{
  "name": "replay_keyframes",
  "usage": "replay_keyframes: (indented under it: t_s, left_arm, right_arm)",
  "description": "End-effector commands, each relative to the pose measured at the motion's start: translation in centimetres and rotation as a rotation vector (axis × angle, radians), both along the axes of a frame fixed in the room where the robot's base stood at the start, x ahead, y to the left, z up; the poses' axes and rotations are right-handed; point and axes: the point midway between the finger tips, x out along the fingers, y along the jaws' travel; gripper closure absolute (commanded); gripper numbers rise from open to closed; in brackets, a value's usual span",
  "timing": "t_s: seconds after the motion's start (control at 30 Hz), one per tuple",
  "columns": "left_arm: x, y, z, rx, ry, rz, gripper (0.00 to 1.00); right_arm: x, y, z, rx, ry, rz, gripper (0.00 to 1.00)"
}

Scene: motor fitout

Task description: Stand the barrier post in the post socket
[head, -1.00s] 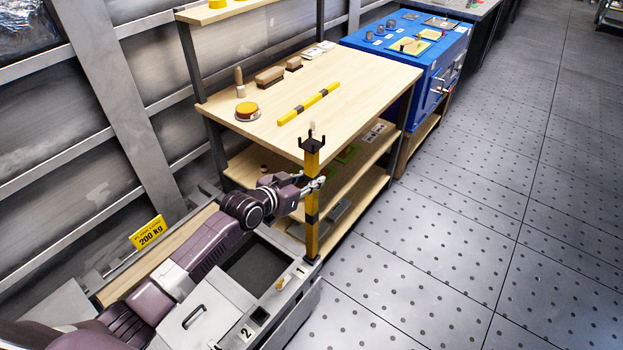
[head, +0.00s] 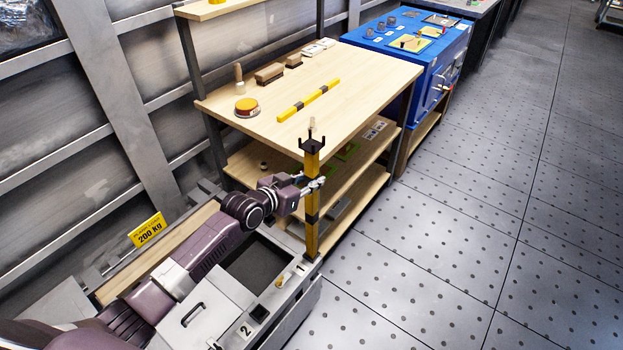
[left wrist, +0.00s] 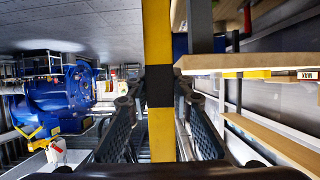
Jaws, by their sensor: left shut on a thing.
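The barrier post (head: 312,185), yellow with black bands and a black forked top, stands upright at the far right corner of the grey cart. My left gripper (head: 315,186) is shut on it around mid-height. In the left wrist view the post (left wrist: 158,30) runs straight between the fingers (left wrist: 158,103), with a black band at the grip. The post's foot is at the cart's corner, near a small label; I cannot tell whether it sits inside a socket or only above one. A dark square opening (head: 259,313), looking like a post socket, shows beside the label 2.
A wooden workbench (head: 360,85) stands behind the post, with a yellow-black bar (head: 308,101), a yellow-topped round thing (head: 246,108) and wooden blocks on it. A blue cabinet (head: 462,55) is beyond. The floor (head: 480,220) at right is clear. A blue machine (left wrist: 65,100) shows in the left wrist view.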

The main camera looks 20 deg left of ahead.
Motion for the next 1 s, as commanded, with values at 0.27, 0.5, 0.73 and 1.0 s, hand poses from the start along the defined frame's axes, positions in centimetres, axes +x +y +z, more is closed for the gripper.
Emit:
replay_keyframes:
  t_s: [0.27, 0.5, 0.73, 1.0]
  left_arm:
    - [0.1, 0.0, -0.8, -0.002, -0.007, 0.000, 1.00]
    - [0.1, 0.0, -1.7, -0.002, -0.008, 0.001, 1.00]
    - [0.2, 0.0, -2.3, -0.003, -0.009, 0.001, 1.00]
    - [0.1, 0.0, -2.2, -0.001, -0.008, 0.001, 1.00]
  right_arm:
    - [0.0, 0.0, -0.9, 0.000, 0.000, 0.000, 0.60]
    - [0.0, 0.0, -1.5, 0.000, 0.000, -0.001, 0.60]
    - [0.0, 0.1, -1.9, 0.001, 0.000, -0.001, 0.60]
    - [0.0, 0.3, -1.9, 0.003, 0.000, -0.001, 0.60]
